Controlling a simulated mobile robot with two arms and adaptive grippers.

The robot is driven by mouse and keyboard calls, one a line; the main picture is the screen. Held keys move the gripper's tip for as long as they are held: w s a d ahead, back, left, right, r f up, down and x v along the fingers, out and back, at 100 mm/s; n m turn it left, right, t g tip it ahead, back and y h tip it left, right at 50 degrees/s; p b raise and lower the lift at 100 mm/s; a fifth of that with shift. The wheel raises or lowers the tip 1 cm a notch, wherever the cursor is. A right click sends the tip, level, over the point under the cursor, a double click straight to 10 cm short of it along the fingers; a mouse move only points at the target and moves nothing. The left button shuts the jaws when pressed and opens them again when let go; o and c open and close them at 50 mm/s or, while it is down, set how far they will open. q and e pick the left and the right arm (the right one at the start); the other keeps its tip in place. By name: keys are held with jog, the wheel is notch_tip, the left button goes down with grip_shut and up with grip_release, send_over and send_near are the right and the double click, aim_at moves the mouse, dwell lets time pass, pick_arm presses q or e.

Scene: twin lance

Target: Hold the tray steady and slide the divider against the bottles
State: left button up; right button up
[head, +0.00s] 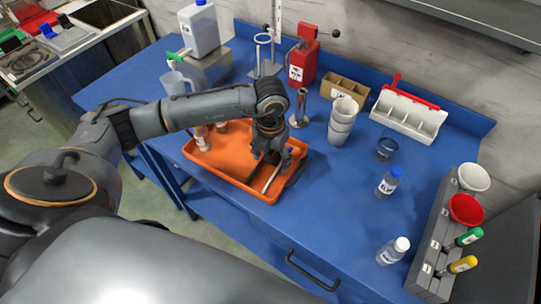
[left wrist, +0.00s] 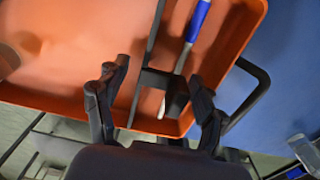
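The orange tray (head: 222,171) lies on the blue bench, near its front edge. Small bottles (head: 199,136) stand inside its left part, partly behind my left arm. My left gripper (head: 268,157) is over the tray's right part, fingers pointing down. In the left wrist view the gripper (left wrist: 158,74) is open, with a finger on each side of the dark divider (left wrist: 160,82). The divider crosses the tray (left wrist: 70,50) as a thin bar; whether the fingers touch it I cannot tell. A pale rod with a blue handle (left wrist: 198,18) lies beside it. My right gripper is not in view.
A black tray handle (left wrist: 246,92) sticks out at the right side. White cups (head: 342,120), a dark glass (head: 386,148) and two capped bottles (head: 388,182) stand to the right.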

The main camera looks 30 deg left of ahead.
pick_arm(q)
grip_shut()
jog(key=shift+o, duration=0.5)
grip_release()
jog(key=shift+r, duration=0.15)
notch_tip(320, 180, up, 12)
